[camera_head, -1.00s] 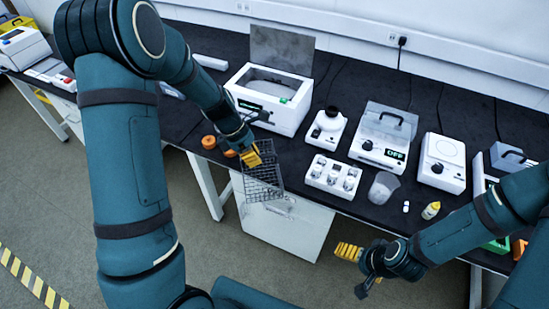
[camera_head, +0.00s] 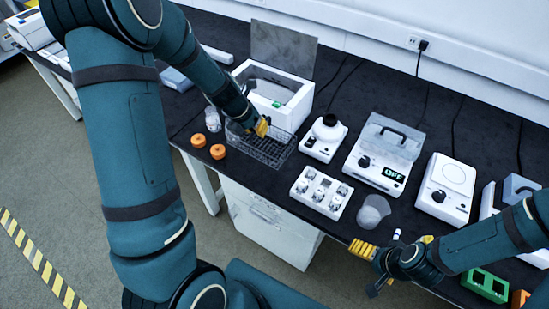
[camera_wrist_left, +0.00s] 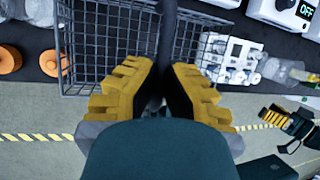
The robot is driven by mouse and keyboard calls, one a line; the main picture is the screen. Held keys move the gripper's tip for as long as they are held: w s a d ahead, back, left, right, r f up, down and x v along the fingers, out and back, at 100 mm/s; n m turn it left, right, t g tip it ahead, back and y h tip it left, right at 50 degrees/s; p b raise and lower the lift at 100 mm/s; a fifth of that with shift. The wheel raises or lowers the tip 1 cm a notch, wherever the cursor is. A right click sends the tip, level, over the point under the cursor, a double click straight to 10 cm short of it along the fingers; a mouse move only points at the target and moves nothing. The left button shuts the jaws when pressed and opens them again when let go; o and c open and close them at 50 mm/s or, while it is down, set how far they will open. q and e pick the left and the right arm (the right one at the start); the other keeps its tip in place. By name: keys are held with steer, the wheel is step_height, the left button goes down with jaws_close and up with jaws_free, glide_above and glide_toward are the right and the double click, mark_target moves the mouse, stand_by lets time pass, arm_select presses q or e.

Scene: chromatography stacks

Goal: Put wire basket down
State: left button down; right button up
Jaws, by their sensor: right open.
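The wire basket (camera_head: 268,151) is a dark mesh box at the front of the black bench, just in front of the white open-topped bath (camera_head: 287,115). It looks level and low over the bench; I cannot tell if its base touches. My left gripper (camera_head: 262,128) is at the basket's handle. In the left wrist view the yellow fingers (camera_wrist_left: 165,75) close on the dark upright handle, with the basket mesh (camera_wrist_left: 110,45) beyond. My right gripper (camera_head: 362,249) is open and empty near the bench's front edge, apart from the basket.
Two orange round pieces (camera_head: 217,151) and a clear bottle (camera_head: 212,119) stand left of the basket. A white vial block (camera_head: 320,193), a white device with a black top (camera_head: 324,138) and a clear beaker (camera_head: 373,212) stand right. The bench's front edge is close to the basket.

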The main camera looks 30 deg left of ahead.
mark_target(259, 148)
arm_select(q)
steer(key=shift+w+d, duration=0.1)
steer(key=shift+w, duration=0.05)
step_height(259, 148, down, 7)
steer(key=b, duration=0.3)
steer(key=shift+f+b, duration=0.1)
steer(key=shift+b, duration=0.3)
steer(key=shift+f+b, duration=0.6)
steer(key=shift+f, duration=0.75)
steer(key=shift+f, duration=0.15)
steer(key=c, duration=1.1)
jaws_free()
steer(key=shift+c, duration=0.2)
